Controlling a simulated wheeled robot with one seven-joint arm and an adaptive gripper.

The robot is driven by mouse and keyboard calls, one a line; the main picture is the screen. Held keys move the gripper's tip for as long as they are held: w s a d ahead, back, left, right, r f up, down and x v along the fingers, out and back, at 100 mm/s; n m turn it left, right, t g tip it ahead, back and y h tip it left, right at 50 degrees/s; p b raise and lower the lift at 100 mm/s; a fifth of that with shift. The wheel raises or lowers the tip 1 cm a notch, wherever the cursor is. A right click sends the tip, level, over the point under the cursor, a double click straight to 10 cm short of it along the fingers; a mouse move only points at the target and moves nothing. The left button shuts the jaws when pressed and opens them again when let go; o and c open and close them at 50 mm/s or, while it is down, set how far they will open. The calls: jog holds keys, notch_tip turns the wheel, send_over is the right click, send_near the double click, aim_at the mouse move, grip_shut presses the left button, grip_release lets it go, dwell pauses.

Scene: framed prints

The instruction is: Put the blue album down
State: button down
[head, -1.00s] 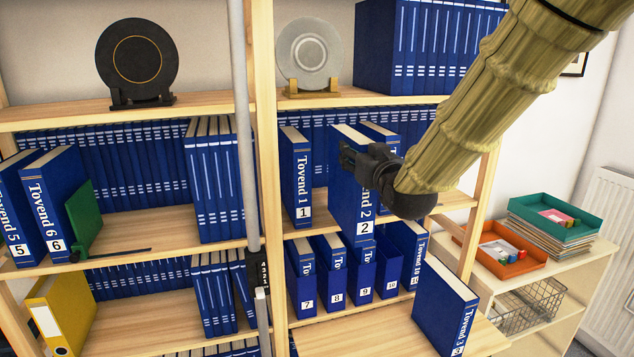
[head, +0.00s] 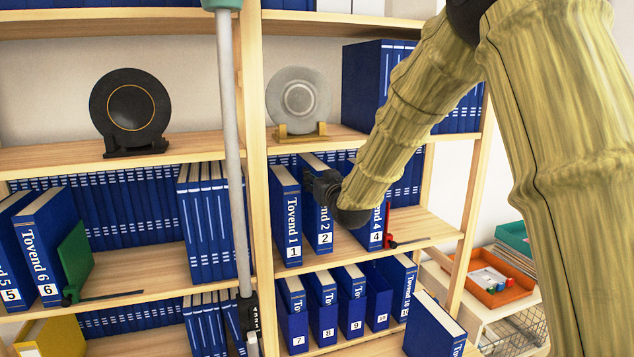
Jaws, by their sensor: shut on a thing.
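The blue album labelled Tovend 2 (head: 321,222) stands upright, spine toward me, at the middle shelf level of the right bookcase. It is just right of the Tovend 1 album (head: 287,215). My dark gripper (head: 322,184) is shut on its upper part from the right side. The fingertips are partly hidden by the gripper body. The album's lower end is close to the shelf board (head: 415,226); I cannot tell whether it touches. A blue album numbered 4 (head: 377,228) stands to its right, with a gap between them.
A red bookend (head: 389,226) stands right of album 4. Several numbered albums (head: 322,312) stand on the shelf below, and the Tovend 3 album (head: 432,328) juts forward there. A grey pole (head: 230,120) runs up at left.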

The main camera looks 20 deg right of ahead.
jog(key=w+f+p, duration=0.2)
jog(key=f, duration=0.1)
jog(key=shift+w+f+p, duration=0.1)
jog(key=shift+f+p, duration=0.05)
jog(key=shift+p, duration=0.25)
dwell(0.3)
jog(key=shift+f, duration=0.1)
jog(key=c, duration=0.8)
grip_release()
